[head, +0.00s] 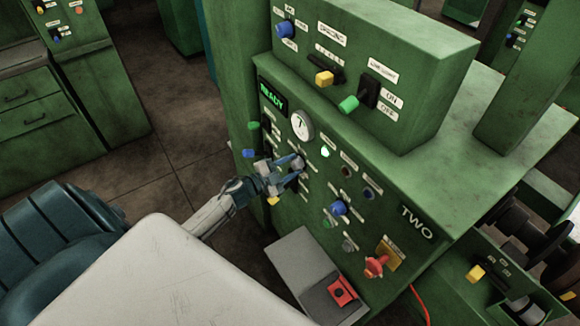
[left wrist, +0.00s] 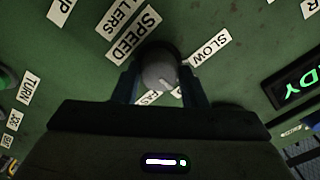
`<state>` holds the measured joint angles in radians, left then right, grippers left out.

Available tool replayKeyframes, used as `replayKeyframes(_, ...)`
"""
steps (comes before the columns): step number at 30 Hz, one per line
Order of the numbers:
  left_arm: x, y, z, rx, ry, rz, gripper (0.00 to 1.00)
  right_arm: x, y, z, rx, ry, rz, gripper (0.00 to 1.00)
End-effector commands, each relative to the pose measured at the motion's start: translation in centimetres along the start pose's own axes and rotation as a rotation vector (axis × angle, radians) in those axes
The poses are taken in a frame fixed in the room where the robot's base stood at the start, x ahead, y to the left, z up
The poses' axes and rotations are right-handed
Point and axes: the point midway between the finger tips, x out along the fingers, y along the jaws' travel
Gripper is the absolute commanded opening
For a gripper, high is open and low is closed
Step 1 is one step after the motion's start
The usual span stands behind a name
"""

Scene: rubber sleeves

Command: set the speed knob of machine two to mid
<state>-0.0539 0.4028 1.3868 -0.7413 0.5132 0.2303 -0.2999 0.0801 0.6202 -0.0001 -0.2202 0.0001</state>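Machine two (head: 290,215) is the green cabinet marked TWO in the head view. Its grey, round speed knob (left wrist: 160,72) sits beside the SPEED label (left wrist: 133,35) in the left wrist view. A SLOW label (left wrist: 210,48) lies to its upper right, and a partly hidden label that seems to read FAST (left wrist: 160,97) lies below. My left gripper (head: 297,169) reaches the panel from the left. Its two blue fingers stand on either side of the knob and appear to touch it. The knob's exact pointer direction is hard to read. My right gripper is not in view.
A round gauge (head: 301,125) and a lit READY display (head: 271,96) are above the gripper.

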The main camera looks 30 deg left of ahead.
Motion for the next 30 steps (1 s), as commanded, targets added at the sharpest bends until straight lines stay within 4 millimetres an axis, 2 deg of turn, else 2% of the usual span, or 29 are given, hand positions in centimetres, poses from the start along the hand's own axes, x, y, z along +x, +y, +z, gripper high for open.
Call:
replayKeyframes(1,0.2,-0.3,-0.2,0.002,0.004,-0.004,0.48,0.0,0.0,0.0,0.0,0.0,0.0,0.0)
replayKeyframes(3,0.1,-0.2,-0.1,0.002,0.003,-0.003,0.58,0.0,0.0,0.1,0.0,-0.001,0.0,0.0)
replayKeyframes(14,-0.5,0.1,0.1,0.002,0.0,0.001,0.58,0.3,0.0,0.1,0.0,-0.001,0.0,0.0)
replayKeyframes(17,-1.7,0.3,0.3,0.004,-0.001,0.002,0.58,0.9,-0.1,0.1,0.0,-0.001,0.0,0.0)
replayKeyframes(27,-7.9,0.4,0.3,0.003,0.001,0.005,0.58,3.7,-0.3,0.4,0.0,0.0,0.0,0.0)
replayKeyframes(30,-9.1,0.2,0.2,0.002,0.001,0.004,0.58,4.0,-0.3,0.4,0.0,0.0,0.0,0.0)
